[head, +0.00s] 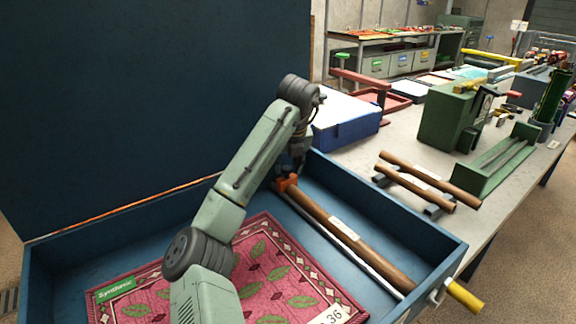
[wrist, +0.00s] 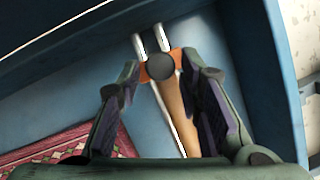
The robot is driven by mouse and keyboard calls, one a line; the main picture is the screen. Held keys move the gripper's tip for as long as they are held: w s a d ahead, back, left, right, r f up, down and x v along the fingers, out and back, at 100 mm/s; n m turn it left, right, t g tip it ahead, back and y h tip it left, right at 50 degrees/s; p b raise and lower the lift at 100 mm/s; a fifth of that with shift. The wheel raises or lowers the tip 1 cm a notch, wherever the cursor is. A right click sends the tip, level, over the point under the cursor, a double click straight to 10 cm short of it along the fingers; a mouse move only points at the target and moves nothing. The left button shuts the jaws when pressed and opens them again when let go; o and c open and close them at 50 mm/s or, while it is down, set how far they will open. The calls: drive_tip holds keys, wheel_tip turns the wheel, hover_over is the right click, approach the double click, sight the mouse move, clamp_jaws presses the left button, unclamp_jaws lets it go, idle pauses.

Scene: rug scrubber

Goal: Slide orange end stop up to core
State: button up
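The orange end stop (head: 283,184) sits at the far end of the brown core (head: 345,235) in the blue tray. In the wrist view the end stop (wrist: 146,73) carries a dark grey round piece and sits across pale metal rails (wrist: 162,38). The core (wrist: 175,103) extends from just below it. Any gap between stop and core is hidden. My gripper (wrist: 161,64) is pointed down over the stop, its fingers apart on either side of it. I cannot tell whether they touch it. In the head view my gripper (head: 297,168) partly hides the stop.
A red patterned rug (head: 265,260) lies in the blue tray (head: 65,262) beside the core. The tray wall (head: 395,205) rises close to the right of the core. Two loose brown rolls (head: 425,185) rest on the bench outside. A dark blue upright panel (head: 150,90) stands behind.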

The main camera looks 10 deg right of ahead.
drive_tip(key=v, duration=1.1)
drive_tip(key=shift+r, duration=0.15)
drive_tip(key=shift+s, duration=0.15)
